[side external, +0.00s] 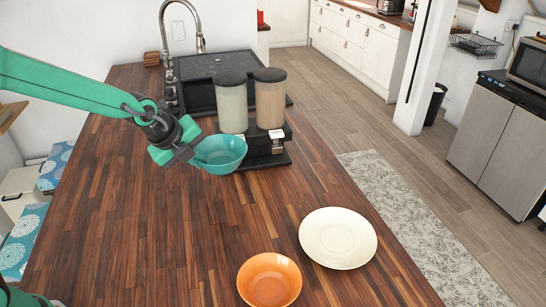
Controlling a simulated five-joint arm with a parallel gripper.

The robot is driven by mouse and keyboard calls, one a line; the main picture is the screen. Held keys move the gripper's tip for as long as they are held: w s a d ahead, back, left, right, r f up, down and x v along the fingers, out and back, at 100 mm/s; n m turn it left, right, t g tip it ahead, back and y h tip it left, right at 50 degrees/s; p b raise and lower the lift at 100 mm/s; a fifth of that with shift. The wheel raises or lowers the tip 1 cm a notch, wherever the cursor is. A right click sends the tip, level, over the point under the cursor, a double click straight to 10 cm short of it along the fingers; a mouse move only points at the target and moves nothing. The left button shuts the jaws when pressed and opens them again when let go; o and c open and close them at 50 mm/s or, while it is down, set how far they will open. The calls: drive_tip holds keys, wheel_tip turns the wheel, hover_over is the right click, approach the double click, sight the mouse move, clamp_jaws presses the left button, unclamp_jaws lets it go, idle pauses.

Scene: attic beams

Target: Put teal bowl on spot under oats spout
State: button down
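The teal bowl (220,153) is upright at the front left of a black dispenser (262,148). My gripper (193,150) is at the bowl's left rim and appears shut on it; the fingertips are partly hidden. The bowl seems held at or just above the dispenser's base, but the exact gap cannot be told. It hides the dispenser's left front, including the area below the left canister. The dispenser carries a pale canister (232,106) on the left and a tan canister (270,102) on the right, both dark-lidded. The small labels are unreadable.
A cream plate (338,238) and an orange bowl (269,280) stand on the wooden counter (150,230) in front. A black sink (205,68) with a tall faucet (199,45) is behind the dispenser. The counter's middle and left are clear.

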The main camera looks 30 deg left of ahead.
drive_tip(key=shift+w+a+r, duration=0.35)
drive_tip(key=shift+a, duration=0.25)
wheel_tip(320, 180, down, 14)
drive_tip(key=shift+r, duration=0.1)
drive_tip(key=w, duration=0.3)
drive_tip(key=shift+d, duration=0.15)
drive_tip(key=shift+w+d, duration=0.1)
drive_tip(key=shift+w, duration=0.65)
drive_tip(key=shift+w+d, duration=0.15)
drive_tip(key=shift+w, duration=1.55)
drive_tip(key=shift+f, duration=0.55)
drive_tip(key=shift+f, duration=0.15)
